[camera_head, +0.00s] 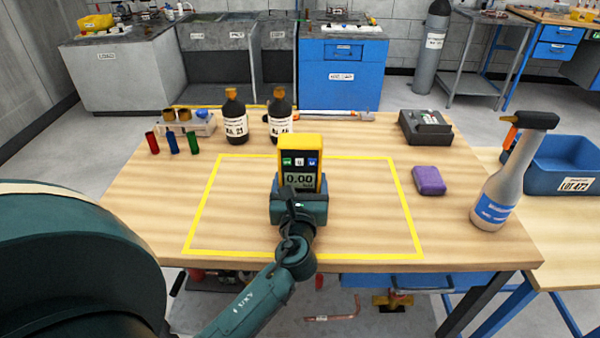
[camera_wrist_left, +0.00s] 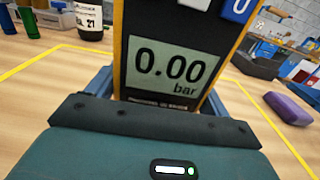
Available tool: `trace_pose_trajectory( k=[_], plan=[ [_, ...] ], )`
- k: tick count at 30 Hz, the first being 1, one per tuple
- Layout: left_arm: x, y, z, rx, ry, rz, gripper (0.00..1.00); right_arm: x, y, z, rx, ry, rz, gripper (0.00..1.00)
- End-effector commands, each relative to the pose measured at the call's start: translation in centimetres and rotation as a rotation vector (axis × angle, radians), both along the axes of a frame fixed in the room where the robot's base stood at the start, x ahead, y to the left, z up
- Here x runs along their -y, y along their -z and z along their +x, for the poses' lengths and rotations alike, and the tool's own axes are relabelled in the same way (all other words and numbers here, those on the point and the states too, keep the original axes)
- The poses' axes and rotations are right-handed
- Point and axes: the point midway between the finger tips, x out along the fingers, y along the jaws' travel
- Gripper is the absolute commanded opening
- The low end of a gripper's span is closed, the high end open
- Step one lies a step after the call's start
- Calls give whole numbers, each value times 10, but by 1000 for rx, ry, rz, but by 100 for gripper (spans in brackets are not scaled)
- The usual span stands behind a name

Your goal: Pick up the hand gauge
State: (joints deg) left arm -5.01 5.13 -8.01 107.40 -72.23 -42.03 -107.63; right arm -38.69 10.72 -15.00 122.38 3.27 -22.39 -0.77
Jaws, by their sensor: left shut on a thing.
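The hand gauge (camera_head: 300,152) is a yellow and black box with a display reading 0.00 bar. It stands upright inside the yellow outline on the wooden table; whether its base touches the table is hidden. My left gripper (camera_head: 299,192) is in front of the gauge and shut on its lower part. In the left wrist view the gauge (camera_wrist_left: 168,66) fills the upper middle, between the blue-grey fingers of my left gripper (camera_wrist_left: 160,100). The gauge's lower end is hidden behind the gripper body. My right gripper is in neither view.
Two dark bottles (camera_head: 235,125) (camera_head: 280,122) stand behind the gauge. Coloured tubes (camera_head: 172,142) and a rack (camera_head: 190,123) are at left. A purple sponge (camera_head: 429,181), a dark device (camera_head: 426,127) and a spray bottle (camera_head: 500,195) are at right. The outlined area (camera_head: 365,220) is otherwise clear.

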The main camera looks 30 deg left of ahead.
Motion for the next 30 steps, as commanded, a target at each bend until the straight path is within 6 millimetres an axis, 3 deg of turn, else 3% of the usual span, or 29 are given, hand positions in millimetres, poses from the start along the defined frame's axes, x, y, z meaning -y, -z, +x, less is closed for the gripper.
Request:
trace_pose_trajectory(
  k=[4,11,22,30],
  plan=[
    [0,-2,0,3,0,2,38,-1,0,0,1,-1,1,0],
    [0,-11,1,5,0,3,38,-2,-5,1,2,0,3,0],
    [0,-81,0,8,1,2,38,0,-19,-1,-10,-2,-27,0],
    [0,-102,0,4,-1,3,38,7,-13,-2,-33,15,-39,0]
  ],
)
